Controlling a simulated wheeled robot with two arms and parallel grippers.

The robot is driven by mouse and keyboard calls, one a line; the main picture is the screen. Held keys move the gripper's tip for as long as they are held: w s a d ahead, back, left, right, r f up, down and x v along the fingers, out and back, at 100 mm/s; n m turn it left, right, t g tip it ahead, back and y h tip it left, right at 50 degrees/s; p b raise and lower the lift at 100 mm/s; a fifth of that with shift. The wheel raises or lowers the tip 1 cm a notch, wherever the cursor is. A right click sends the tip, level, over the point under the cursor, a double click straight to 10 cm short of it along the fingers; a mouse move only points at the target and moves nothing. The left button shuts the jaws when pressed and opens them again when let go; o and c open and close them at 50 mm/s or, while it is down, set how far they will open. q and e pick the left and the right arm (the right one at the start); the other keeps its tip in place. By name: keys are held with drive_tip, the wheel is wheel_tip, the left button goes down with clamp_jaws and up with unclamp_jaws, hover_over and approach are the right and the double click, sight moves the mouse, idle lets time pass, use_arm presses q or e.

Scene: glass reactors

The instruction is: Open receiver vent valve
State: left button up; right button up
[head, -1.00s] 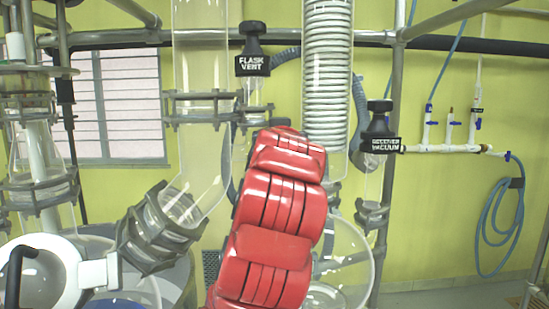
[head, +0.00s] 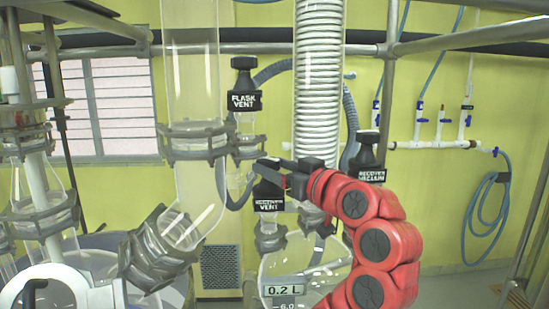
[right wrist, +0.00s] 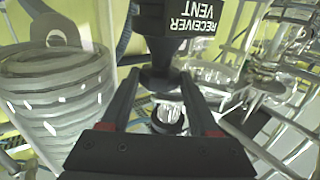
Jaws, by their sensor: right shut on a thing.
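The receiver vent valve (head: 268,205) has a black knob and a black label reading "RECEIVER VENT". It stands above the glass receiver (head: 305,262), left of the white coil condenser. My right gripper (head: 270,172) reaches it from the right and is shut on its black knob. In the right wrist view the valve's label (right wrist: 196,22) shows upside down, and the dark neck of the knob lies between the two fingers (right wrist: 162,85). The fingers partly hide the knob in the head view. My left gripper is not in view.
The flask vent valve (head: 244,92) stands above and left of my right gripper. The receiver vacuum valve (head: 369,158) is close behind my red right arm. The coil condenser (head: 319,80), glass column (head: 190,70) and metal frame bars (head: 389,90) crowd the space.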

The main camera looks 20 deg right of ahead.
drive_tip(key=shift+r, duration=0.1)
idle(0.3)
drive_tip(key=o, duration=1.3)
drive_tip(key=shift+o, duration=0.4)
drive_tip(key=shift+a, duration=0.15)
